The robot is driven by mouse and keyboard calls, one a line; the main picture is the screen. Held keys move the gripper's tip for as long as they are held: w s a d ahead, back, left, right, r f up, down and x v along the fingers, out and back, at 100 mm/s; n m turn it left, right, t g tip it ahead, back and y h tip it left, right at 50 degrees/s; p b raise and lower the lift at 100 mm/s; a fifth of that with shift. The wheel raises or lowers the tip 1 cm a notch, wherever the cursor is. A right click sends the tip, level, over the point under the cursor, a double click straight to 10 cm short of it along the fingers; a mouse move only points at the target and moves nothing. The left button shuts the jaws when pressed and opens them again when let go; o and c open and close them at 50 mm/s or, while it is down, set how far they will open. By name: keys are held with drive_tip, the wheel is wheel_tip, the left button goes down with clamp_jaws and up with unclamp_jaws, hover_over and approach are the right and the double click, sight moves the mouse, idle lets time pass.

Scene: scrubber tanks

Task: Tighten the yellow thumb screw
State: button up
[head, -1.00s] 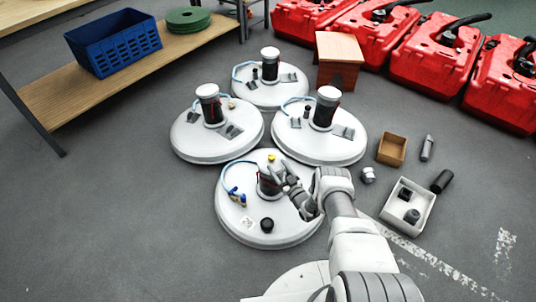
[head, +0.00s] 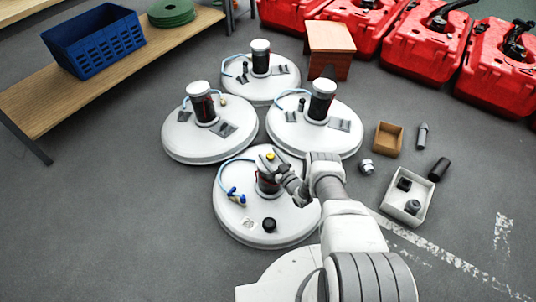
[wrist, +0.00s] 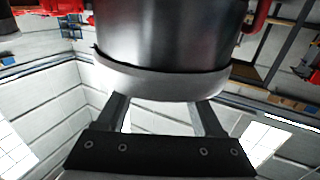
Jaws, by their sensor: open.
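The yellow thumb screw (head: 270,156) shows as a small yellow spot at the top of the dark canister (head: 266,187) on the nearest white tank lid (head: 232,214). My gripper (head: 272,167) is beside the canister's top, close to the screw, and partly covers the canister. In the wrist view my gripper (wrist: 161,112) has its two fingers apart, with a dark cylinder (wrist: 165,38) and its pale rim (wrist: 160,82) beyond them. The screw cannot be made out in the wrist view. Whether the fingers touch anything is unclear.
A blue hose (head: 224,174) with blue fittings and a black knob (head: 269,225) sit on the same lid. Several similar tanks stand behind. A white bin (head: 388,207) and a brown box (head: 387,138) are on the right.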

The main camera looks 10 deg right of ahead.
clamp_jaws()
idle(0.3)
drive_tip(key=shift+h, duration=0.3)
drive_tip(key=m+h, duration=0.2)
drive_tip(key=h, duration=0.1)
drive_tip(key=m+t+h, duration=0.1)
drive_tip(key=m+h, duration=0.1)
drive_tip(key=h, duration=0.1)
drive_tip(key=shift+m+h, duration=0.4)
drive_tip(key=shift+m+g+h, duration=0.35)
drive_tip(key=shift+m+h, duration=0.7)
drive_tip(key=shift+h, duration=0.55)
drive_tip(key=shift+m+g+h, duration=0.35)
drive_tip(key=shift+m+h, duration=0.7)
drive_tip(key=shift+h, duration=0.55)
drive_tip(key=shift+d+m+h, duration=0.1)
drive_tip(key=shift+m+h, duration=0.2)
drive_tip(key=shift+h, duration=0.1)
unclamp_jaws()
